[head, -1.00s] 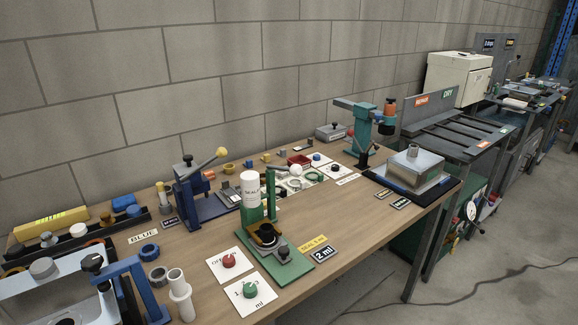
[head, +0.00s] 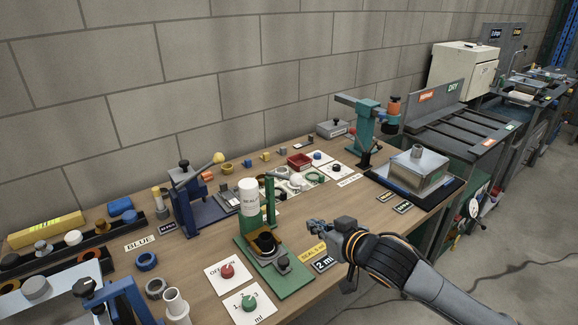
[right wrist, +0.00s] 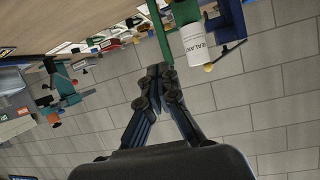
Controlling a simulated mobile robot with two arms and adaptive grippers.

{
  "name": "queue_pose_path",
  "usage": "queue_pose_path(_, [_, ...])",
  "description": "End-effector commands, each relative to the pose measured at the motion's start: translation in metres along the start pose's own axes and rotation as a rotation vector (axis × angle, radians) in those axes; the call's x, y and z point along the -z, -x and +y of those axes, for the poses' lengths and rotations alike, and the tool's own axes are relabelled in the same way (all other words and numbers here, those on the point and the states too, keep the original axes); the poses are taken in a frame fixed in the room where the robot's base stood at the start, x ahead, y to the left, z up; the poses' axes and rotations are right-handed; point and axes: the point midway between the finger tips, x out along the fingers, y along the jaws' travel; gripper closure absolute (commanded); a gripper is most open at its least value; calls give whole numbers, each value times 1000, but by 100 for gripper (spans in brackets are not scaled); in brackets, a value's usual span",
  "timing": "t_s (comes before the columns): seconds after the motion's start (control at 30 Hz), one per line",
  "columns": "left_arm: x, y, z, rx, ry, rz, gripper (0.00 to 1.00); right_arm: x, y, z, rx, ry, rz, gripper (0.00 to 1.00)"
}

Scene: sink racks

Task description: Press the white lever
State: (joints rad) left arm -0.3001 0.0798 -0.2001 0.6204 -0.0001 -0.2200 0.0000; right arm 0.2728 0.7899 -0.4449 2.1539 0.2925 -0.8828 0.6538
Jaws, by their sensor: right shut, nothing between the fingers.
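A lever with a white ball knob (head: 297,180) shows beside the green dispenser (head: 270,205), to the right of its post. The dispenser carries a white sealant bottle (head: 248,196), which also shows upside down in the right wrist view (right wrist: 195,46). I cannot clearly make out the white knob in the right wrist view. My right gripper (head: 314,228) is shut and empty, above the bench's front edge, right of the dispenser and nearer me than the knob; they are apart. Its closed fingers show in the right wrist view (right wrist: 160,74). My left gripper is not in view.
A blue press (head: 190,205) with a yellow-knobbed lever stands left of the dispenser. Cards with a red button (head: 227,271) and a green button (head: 249,302) lie in front. A teal press (head: 368,125) and a metal box (head: 418,170) stand to the right.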

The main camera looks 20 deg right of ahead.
Motion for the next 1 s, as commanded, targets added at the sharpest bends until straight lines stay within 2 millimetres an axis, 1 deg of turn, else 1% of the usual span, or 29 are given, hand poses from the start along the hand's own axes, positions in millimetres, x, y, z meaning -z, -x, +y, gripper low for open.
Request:
queue_pose_path(0.03, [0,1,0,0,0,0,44,31,5,7,7,9,50,100])
queue_pose_path(0.1, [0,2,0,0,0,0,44,63,12,12,24,-1,103,100])
queue_pose_path(0.2, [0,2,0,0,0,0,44,98,22,18,43,-17,159,100])
queue_pose_path(0.3, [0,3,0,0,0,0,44,120,30,23,56,-31,194,100])
queue_pose_path(0.4, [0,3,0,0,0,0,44,132,35,25,63,-40,213,100])
queue_pose_path(0.47, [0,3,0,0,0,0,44,135,37,26,65,-43,218,100])
queue_pose_path(0.77, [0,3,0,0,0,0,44,136,37,26,66,-44,219,100])
queue_pose_path(0.87, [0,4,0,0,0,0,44,137,34,26,66,-45,219,100])
queue_pose_path(1.0, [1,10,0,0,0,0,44,142,20,25,67,-48,220,100])
